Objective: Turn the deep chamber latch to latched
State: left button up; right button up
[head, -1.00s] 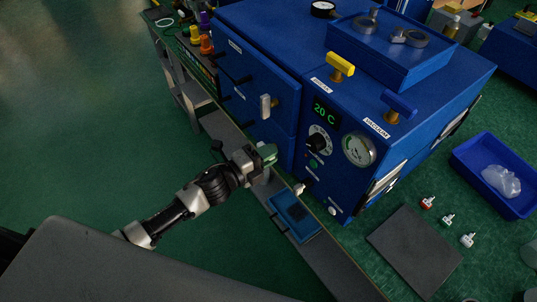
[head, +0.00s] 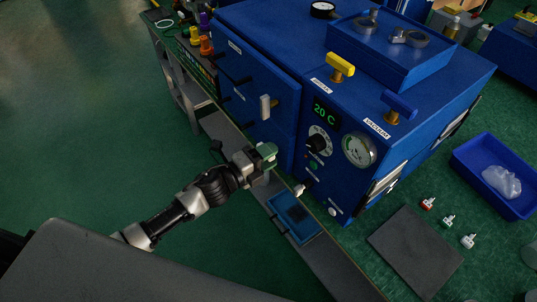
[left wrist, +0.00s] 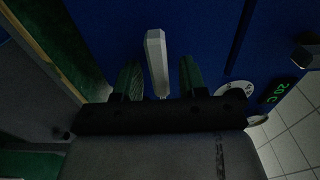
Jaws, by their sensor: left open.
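The deep chamber latch is a pale grey handle (head: 265,107) on the blue chamber door (head: 253,83), hanging roughly upright along the door face. In the left wrist view the latch handle (left wrist: 156,58) points away from the gripper and shows between its two green fingers, with a gap on each side. My left gripper (head: 266,154) is open, in front of the door and below the latch in the head view. Whether it touches the latch cannot be seen. My right gripper is not in view.
Right of the door is a panel with a green 20 C display (head: 323,110), a black knob (head: 317,144) and a round gauge (head: 359,149). A blue tray (head: 295,215) lies on the bench edge below. A dark mat (head: 415,250) and a blue bin (head: 487,172) are at the right.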

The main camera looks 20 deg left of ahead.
pick_arm(q)
jog(key=b+v, duration=0.2)
jog(key=v, duration=0.8)
jog(key=shift+s+a, duration=0.25)
jog(key=shift+s, duration=0.1)
jog(key=s+a+f+n+g+y, duration=0.1)
jog(key=a+f+n+y, duration=0.25)
jog(key=f, duration=0.45)
jog(key=s+a+f+n+y, duration=0.1)
jog(key=a+f+n+y, duration=0.1)
jog(key=f+n, duration=0.45)
jog(key=s+a+f+n+g+y, duration=0.1)
jog(key=a+f+n+y, duration=0.15)
jog(key=f, duration=0.75)
jog(key=s+f+n+g+y, duration=0.3)
jog(key=s+f+n+g, duration=0.25)
jog(key=s+f, duration=0.8)
jog(key=s+d+f+n+g, duration=0.2)
jog(key=s+f, duration=0.2)
jog(key=s, duration=0.5)
jog(key=s+d+f+n+g, duration=0.2)
jog(key=s+f, duration=0.3)
jog(key=s, duration=0.4)
jog(key=shift+d+n+g, duration=0.4)
jog(key=shift+n+g, duration=0.3)
jog(key=shift+g, duration=0.15)
